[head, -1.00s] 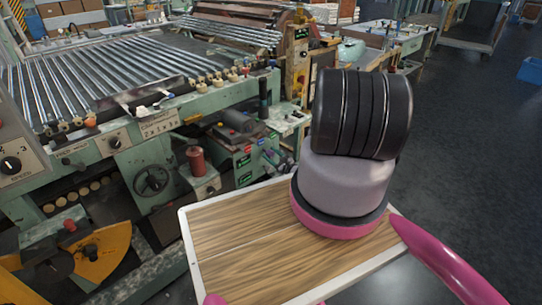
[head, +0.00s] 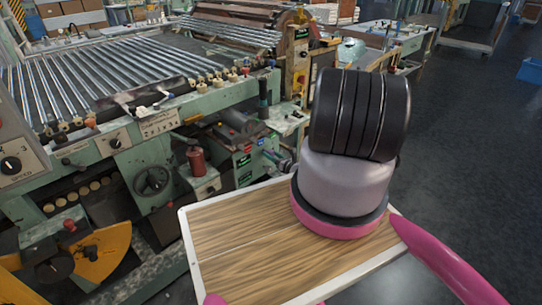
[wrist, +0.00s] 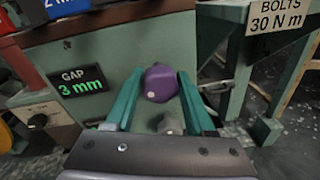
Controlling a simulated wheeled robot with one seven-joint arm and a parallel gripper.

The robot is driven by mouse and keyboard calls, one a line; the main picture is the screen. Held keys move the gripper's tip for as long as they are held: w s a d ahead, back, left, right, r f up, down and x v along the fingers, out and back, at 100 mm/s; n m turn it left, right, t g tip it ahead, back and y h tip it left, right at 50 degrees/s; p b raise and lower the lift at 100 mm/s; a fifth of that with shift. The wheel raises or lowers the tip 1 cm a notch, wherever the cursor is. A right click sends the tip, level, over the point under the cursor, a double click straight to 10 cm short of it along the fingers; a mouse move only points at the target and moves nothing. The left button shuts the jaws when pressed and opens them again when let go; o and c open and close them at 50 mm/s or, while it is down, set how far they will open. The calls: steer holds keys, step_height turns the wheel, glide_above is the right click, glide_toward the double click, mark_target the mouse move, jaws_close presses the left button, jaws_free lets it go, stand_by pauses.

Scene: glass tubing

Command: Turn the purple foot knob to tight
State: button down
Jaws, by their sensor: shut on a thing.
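The purple foot knob (wrist: 159,84) shows in the wrist view, round, with a pale dot on its lower left. My gripper (wrist: 160,78) has one teal finger on each side of it and is shut on it. The fingers hide parts of the knob's sides. A small grey rounded piece (wrist: 168,126) shows below the knob, between the fingers. In the head view my own arm stands in front, and I cannot make out the knob or my gripper there.
A green panel with a "GAP 3 mm" label (wrist: 82,83) lies left of the knob. A green frame with a "BOLTS 30 N m" sign (wrist: 276,17) stands at right. In the head view the green machine (head: 120,150) fills the left; dark floor (head: 470,150) is open at right.

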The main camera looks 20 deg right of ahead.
steer(key=m, duration=0.4)
steer(key=shift+d+g, duration=0.25)
steer(key=shift+g, duration=0.05)
steer(key=m+y, duration=0.1)
steer(key=m, duration=0.4)
steer(key=shift+f, duration=0.1)
steer(key=m, duration=0.5)
steer(key=shift+d+f+y, duration=0.1)
steer(key=shift+y, duration=0.2)
steer(key=m, duration=0.4)
steer(key=shift+f+m+y, duration=0.1)
steer(key=shift+m+y, duration=0.2)
steer(key=shift+s, duration=0.1)
steer(key=shift+c, duration=1.4)
jaws_free()
